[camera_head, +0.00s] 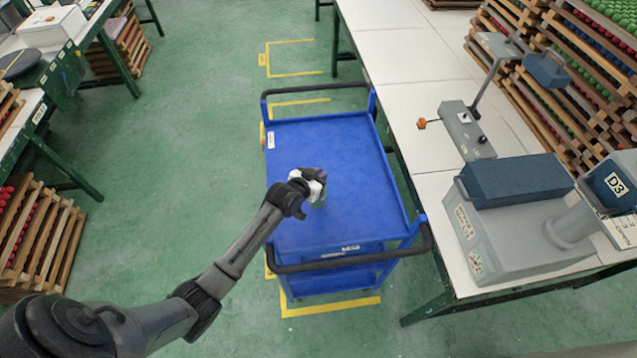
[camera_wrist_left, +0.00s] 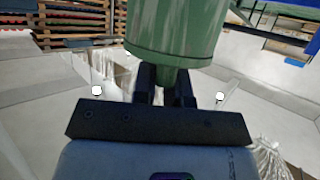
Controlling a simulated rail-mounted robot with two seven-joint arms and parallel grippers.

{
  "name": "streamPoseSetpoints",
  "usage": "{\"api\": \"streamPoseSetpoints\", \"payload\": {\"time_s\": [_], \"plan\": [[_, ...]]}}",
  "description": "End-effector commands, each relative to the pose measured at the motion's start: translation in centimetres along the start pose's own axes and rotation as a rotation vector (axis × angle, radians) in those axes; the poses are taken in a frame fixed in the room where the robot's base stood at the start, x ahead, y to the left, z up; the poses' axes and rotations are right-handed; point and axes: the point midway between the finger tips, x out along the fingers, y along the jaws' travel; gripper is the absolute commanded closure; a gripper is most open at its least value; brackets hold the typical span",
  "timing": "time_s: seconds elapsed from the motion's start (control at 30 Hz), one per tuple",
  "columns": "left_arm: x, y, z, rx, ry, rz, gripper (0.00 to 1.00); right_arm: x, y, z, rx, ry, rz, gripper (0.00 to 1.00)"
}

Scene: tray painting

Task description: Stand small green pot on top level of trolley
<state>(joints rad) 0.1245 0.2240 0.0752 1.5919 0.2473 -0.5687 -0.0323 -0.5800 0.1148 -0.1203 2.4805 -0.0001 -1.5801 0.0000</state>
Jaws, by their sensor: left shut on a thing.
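The small green pot (camera_wrist_left: 177,30) fills the top middle of the left wrist view, with its upper part cut off by the frame. My left gripper (camera_head: 317,184) is shut on its narrow lower part, and the dark fingers (camera_wrist_left: 167,84) show just below the pot's wide body. In the head view the gripper is over the blue top level of the trolley (camera_head: 345,155), and the pot is mostly hidden there. I cannot tell the height of the pot above the surface. The top level looks otherwise empty. My right gripper is not in view.
The trolley has black handles (camera_head: 340,262) at its near and far ends. A white-topped bench (camera_head: 425,85) with grey machines (camera_head: 520,225) stands close on its right. Stacked wooden trays (camera_head: 40,235) are at the left. Green floor between is clear.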

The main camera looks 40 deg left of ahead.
Motion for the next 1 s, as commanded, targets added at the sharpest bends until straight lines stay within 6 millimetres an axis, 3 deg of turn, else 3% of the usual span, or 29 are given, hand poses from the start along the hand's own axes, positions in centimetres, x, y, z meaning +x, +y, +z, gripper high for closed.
{"api": "streamPoseSetpoints", "payload": {"time_s": [0.4,0.87,0.9,1.0], "plan": [[1.5,-0.2,3.4,-0.001,0.001,0.000,1.00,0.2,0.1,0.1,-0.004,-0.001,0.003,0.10],[1.7,-0.2,3.9,0.000,0.003,0.000,1.00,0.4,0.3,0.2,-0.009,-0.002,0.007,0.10],[1.7,-0.2,4.1,0.000,0.000,0.000,0.86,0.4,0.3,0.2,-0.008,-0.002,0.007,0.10],[1.7,-0.2,4.0,0.000,0.000,0.000,0.77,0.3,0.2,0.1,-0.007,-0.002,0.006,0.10]]}}
